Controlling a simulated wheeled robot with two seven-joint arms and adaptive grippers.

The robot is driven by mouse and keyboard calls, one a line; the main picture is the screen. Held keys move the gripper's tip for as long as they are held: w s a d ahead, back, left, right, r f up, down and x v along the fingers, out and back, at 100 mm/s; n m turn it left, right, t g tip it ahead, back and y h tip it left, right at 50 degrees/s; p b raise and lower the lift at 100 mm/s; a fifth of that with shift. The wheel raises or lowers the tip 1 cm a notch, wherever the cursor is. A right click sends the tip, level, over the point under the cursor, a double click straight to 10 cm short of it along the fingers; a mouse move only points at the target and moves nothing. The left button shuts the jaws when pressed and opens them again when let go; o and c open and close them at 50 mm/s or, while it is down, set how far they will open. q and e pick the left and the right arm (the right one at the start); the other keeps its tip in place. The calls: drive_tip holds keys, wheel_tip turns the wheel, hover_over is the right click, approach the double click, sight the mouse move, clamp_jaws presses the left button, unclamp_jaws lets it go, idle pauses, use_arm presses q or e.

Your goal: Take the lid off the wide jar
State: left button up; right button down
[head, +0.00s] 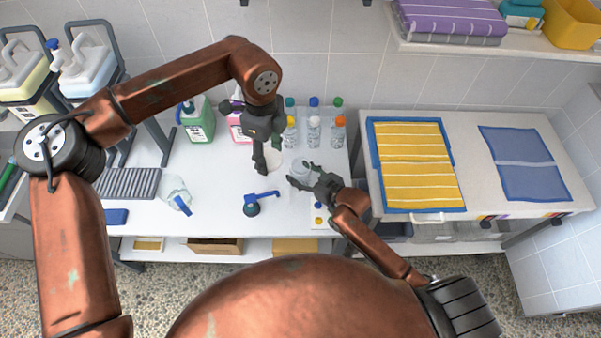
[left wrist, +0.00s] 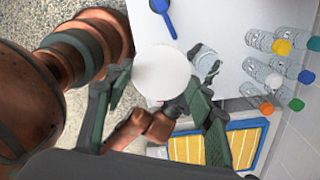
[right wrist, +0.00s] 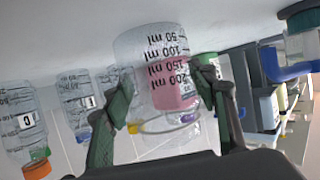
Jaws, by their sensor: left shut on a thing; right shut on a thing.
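The wide jar (head: 299,171) is clear, with printed ml marks, and stands upright on the white table. My right gripper (head: 313,177) is shut around its side; in the right wrist view the jar (right wrist: 150,50) sits between the fingers. No lid shows on its mouth there. The lid (left wrist: 162,72) is a white disc between the fingers of my left gripper (left wrist: 160,88), which is shut on it. In the head view the lid (head: 275,161) is left of the jar, beside my left gripper (head: 266,162), apart from the jar. Its exact height is unclear.
Several capped bottles (head: 314,131) stand behind the jar. A blue-handled tool (head: 262,196) lies in front. A yellow striped towel (head: 412,165) lies on the right-hand counter.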

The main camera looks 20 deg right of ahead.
drive_tip(key=c, duration=0.8)
unclamp_jaws()
drive_tip(key=shift+f, duration=0.1)
